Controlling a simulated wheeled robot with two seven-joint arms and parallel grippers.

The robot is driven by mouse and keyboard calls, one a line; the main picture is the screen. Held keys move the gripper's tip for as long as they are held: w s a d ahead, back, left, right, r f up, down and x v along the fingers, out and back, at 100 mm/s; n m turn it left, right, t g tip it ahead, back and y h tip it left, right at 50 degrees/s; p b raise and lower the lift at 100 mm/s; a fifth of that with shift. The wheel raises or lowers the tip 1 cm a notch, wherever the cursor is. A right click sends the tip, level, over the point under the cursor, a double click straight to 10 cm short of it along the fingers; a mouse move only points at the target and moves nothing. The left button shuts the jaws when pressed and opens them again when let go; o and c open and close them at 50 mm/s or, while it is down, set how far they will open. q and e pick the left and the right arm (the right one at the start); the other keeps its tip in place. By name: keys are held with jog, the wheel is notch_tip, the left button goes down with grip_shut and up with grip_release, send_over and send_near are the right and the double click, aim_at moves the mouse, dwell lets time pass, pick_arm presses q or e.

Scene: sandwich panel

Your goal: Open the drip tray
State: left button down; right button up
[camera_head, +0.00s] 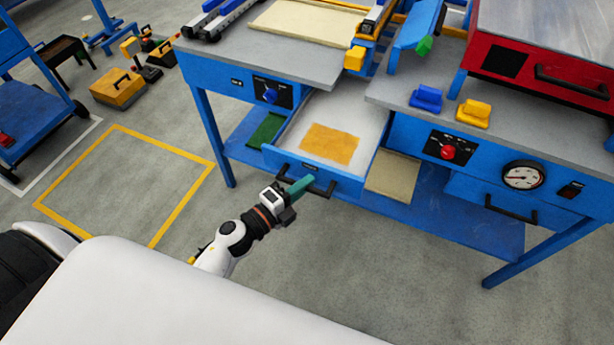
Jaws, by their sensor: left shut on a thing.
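The drip tray (366,122) is a pale drawer with a blue front, set in the blue workbench. It stands pulled out toward me, and an orange-brown patch (331,143) lies on its floor. Its front carries a dark bar handle (322,189). My left gripper (298,187), with teal fingers, is at the left part of this handle and shut on it. The fingers hide part of the handle. My right gripper is not in view.
The blue workbench (270,60) has a knob panel (271,92) left of the tray and a red knob (447,152) and gauge (523,175) to its right. A second handle (511,209) is at lower right. Open floor (380,270) lies in front.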

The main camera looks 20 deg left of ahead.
pick_arm(q)
jog(key=shift+s, duration=0.35)
jog(key=c, duration=1.5)
grip_release()
jog(key=shift+w, duration=0.1)
jog(key=shift+o, duration=0.2)
jog(key=b+v, duration=0.2)
jog(key=v, duration=1)
